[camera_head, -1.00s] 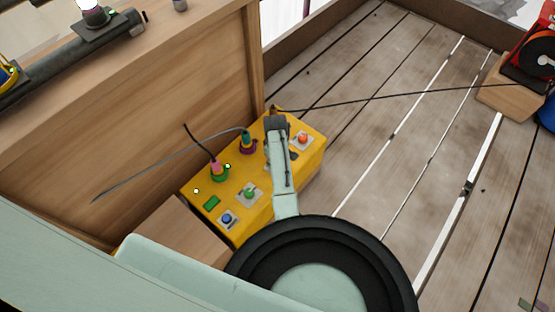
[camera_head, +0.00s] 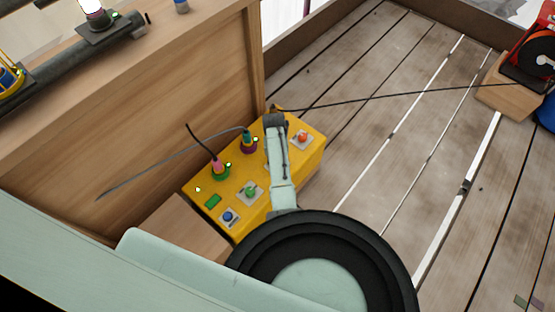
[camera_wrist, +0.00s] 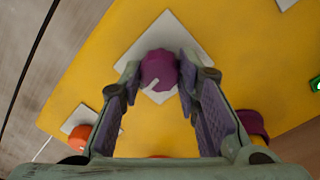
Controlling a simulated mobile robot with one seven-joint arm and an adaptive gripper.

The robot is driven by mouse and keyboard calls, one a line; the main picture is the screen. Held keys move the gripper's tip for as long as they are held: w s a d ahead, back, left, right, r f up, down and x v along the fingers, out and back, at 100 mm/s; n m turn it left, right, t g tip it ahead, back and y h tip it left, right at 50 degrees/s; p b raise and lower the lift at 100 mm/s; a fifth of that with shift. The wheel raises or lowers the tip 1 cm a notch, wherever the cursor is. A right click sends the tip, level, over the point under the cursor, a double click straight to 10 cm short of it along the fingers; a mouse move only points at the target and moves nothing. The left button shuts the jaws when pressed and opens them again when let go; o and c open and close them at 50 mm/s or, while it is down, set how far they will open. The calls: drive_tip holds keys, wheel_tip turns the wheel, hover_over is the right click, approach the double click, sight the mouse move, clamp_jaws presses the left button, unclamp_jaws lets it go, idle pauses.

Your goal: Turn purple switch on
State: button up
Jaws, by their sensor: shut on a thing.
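The purple switch (camera_wrist: 160,70) is a round, ridged knob on a white square plate (camera_wrist: 190,38) on the yellow box (camera_head: 237,222). A white mark on the knob points down and left in the wrist view. My gripper (camera_wrist: 158,80) has one finger on each side of the knob and is shut on it. In the head view my own arm hides the purple switch. A small light (camera_head: 256,139) shines by the purple socket (camera_head: 249,147) on the box.
The box also has an orange switch (camera_head: 302,138), a green switch (camera_head: 250,191) and a blue switch (camera_head: 228,216). A pink plug (camera_head: 217,166) with a dark cable stands in the green socket. A wooden panel (camera_head: 150,125) rises behind; plank floor (camera_head: 400,150) lies right.

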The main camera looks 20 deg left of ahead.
drive_tip(key=shift+m, duration=0.6)
drive_tip(key=o, duration=1.2)
drive_tip(key=shift+c, duration=0.2)
wheel_tip(320, 180, up, 12)
drive_tip(key=shift+a, duration=0.3)
drive_tip(key=shift+s, duration=0.1)
